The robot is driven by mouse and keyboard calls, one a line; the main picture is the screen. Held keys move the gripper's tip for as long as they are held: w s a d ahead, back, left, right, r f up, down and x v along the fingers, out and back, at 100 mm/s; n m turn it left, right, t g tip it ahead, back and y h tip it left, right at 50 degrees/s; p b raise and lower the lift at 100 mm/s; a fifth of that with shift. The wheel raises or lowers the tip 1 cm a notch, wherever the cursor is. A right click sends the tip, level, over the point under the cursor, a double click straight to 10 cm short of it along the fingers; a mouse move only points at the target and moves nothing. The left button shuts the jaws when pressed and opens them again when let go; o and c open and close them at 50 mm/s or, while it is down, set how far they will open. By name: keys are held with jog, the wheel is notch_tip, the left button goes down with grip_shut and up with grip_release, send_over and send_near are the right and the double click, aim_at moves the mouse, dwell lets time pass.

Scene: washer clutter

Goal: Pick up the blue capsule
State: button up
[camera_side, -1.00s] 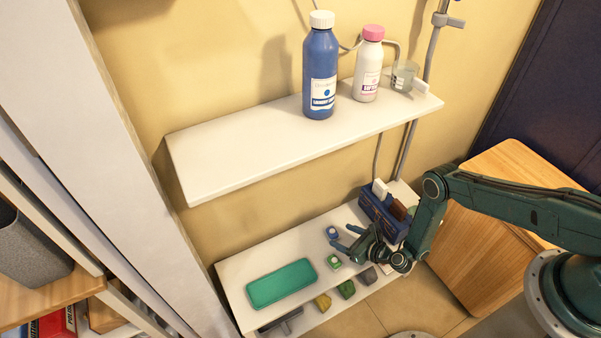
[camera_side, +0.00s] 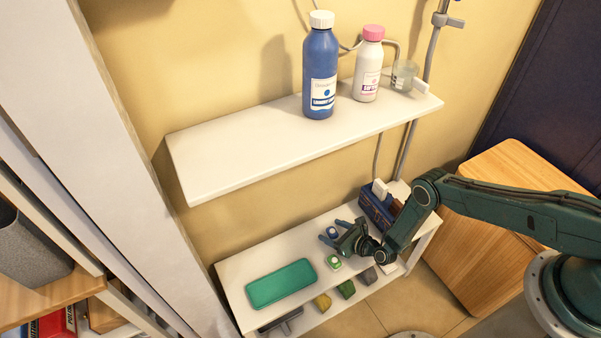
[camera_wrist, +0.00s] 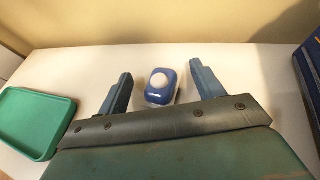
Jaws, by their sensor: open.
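The blue capsule (camera_wrist: 160,87) is a small rounded blue block with a pale round spot on top, lying on the lower white shelf. It also shows in the side view (camera_side: 332,232), close to the fingers. My gripper (camera_wrist: 160,90) is open, with one finger on each side of the capsule in the wrist view and gaps on both sides. In the side view my gripper (camera_side: 334,231) reaches over the shelf from the right. I cannot tell how high the fingertips are above the shelf.
A green tray (camera_side: 281,284) lies to the left on the lower shelf (camera_side: 237,270). A small green-and-white capsule (camera_side: 334,262) lies in front of my gripper. A dark blue box (camera_side: 376,208) stands to the right. An upper shelf (camera_side: 240,155) holds a blue bottle (camera_side: 320,70) and white bottle (camera_side: 368,68).

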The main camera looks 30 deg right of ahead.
jog(key=shift+w, duration=0.25)
dwell(0.4)
jog(key=c, duration=1.3)
